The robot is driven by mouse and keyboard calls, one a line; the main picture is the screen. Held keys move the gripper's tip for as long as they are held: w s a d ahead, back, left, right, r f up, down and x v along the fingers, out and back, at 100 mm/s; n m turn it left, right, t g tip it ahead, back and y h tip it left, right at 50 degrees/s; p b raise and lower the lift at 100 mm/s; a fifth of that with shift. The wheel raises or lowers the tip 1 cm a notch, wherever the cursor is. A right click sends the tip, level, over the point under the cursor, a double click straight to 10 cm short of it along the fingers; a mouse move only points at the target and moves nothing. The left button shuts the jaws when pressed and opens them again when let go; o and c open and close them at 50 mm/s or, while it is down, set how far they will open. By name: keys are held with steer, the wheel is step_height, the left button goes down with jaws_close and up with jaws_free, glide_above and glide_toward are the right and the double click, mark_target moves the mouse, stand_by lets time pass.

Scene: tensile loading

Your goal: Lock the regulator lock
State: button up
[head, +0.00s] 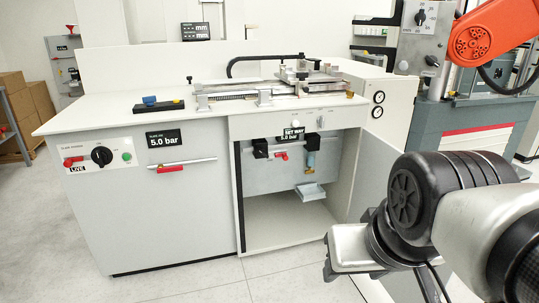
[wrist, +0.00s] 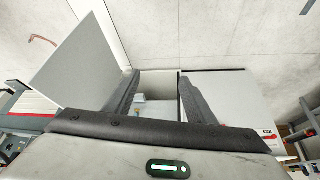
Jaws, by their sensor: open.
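The regulator assembly hangs inside the open cabinet in the head view, with black blocks (head: 260,148) on a pipe, a small red lever (head: 282,156) and a brass-and-blue cylinder (head: 311,160). I cannot tell for sure which part is the regulator lock, or whether it is locked. In the wrist view my gripper (wrist: 158,88) is open and empty, with part of the cabinet interior (wrist: 155,83) showing between the fingers.
The open cabinet door (wrist: 75,62) stands close to my gripper. A small tray (head: 311,192) sits low in the cabinet. The workbench top (head: 125,115) carries a metal fixture (head: 270,90). An orange robot arm (head: 490,35) is at the upper right. The floor in front is clear.

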step_height(320, 180, up, 7)
steer(key=p, duration=0.6)
steer(key=shift+f, duration=0.1)
steer(key=c, duration=1.1)
step_height(320, 180, up, 22)
steer(key=p, duration=2.2)
jaws_close()
steer(key=shift+f, duration=0.25)
